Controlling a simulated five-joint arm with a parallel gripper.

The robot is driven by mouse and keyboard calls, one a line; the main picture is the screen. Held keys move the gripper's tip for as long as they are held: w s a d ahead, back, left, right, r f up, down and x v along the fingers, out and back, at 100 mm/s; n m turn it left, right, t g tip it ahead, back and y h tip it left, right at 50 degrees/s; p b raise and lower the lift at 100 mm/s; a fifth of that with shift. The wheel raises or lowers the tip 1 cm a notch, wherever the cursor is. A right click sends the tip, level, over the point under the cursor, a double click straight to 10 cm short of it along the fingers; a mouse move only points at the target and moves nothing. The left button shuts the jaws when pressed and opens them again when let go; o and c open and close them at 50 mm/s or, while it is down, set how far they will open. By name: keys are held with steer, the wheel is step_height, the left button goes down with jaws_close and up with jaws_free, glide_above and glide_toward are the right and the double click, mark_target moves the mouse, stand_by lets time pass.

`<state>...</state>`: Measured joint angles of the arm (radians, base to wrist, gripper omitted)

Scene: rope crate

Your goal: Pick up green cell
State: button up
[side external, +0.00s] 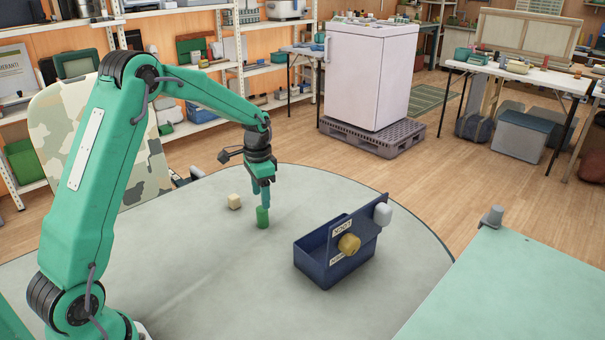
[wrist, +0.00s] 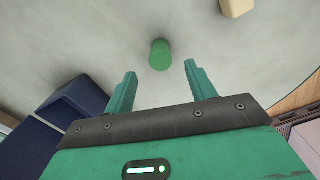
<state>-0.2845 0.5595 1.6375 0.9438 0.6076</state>
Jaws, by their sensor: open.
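The green cell (side external: 262,217) is a small green cylinder standing upright on the grey round table. My gripper (side external: 261,200) points down just above it in the side view, close to its top. In the wrist view the green cell (wrist: 160,55) lies ahead of the fingertips, roughly midway across the gap. The two fingers of my gripper (wrist: 160,72) are apart with nothing between them. Whether a finger touches the cell cannot be told.
A cream block (side external: 234,201) stands left of the cell; it also shows in the wrist view (wrist: 238,7). A dark blue crate (side external: 312,268) with a yellow knob (side external: 349,244) and a pale knob (side external: 382,214) stands to the right. The table (side external: 200,275) is clear in front.

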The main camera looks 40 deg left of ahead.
mark_target(262, 214)
steer(key=shift+f, duration=1.15)
steer(key=shift+f, duration=2.6)
jaws_close()
steer(key=shift+r, duration=0.1)
